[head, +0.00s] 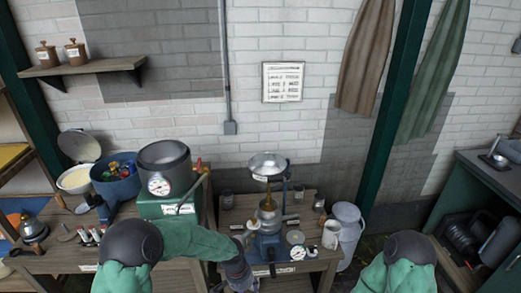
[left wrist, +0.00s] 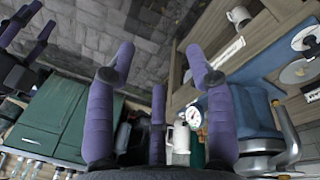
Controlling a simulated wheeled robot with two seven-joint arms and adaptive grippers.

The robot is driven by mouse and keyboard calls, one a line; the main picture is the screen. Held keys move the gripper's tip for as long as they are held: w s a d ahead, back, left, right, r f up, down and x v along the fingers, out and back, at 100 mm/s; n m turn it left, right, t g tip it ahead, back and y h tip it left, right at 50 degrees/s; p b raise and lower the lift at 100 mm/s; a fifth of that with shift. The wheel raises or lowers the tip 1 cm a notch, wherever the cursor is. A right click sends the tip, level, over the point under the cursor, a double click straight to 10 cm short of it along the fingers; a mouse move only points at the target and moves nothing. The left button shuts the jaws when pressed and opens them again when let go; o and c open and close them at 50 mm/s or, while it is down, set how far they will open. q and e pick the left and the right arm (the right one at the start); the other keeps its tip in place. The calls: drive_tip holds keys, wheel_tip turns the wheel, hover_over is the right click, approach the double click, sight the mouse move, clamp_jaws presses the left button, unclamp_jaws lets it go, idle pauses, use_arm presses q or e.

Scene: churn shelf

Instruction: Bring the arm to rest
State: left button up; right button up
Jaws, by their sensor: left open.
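My left arm comes in from the lower left in the head view, with a green sleeve and a black joint. My left gripper (head: 240,272) is at the bottom middle, in front of the small workbench and low by the blue machine. In the left wrist view my left gripper (left wrist: 158,70) shows purple fingers spread apart with nothing held between them. My right arm shows at the lower right of the head view, its hand below the picture edge. Purple fingers of my right gripper (left wrist: 32,35) show at the top left of the left wrist view, partly cut off.
The blue separator (head: 268,222) stands on the small bench beside a white jug (head: 331,235). A grey milk can (head: 347,225) stands to its right. A green unit with a gauge and pot (head: 165,165) and a blue tub (head: 115,180) crowd the left bench. A dark cabinet (head: 475,180) is at right.

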use_arm(q)
drive_tip(key=s+a+f+n+h, duration=0.1)
drive_tip(key=s+f+n, duration=0.3)
drive_tip(key=s, duration=0.6)
drive_tip(key=s+a+f+n+h, duration=0.1)
drive_tip(key=s+a+f+n, duration=0.3)
drive_tip(key=s+f, duration=0.4)
drive_tip(key=s, duration=0.2)
drive_tip(key=shift+s+f+t, duration=0.3)
drive_tip(key=shift+f+t, duration=0.1)
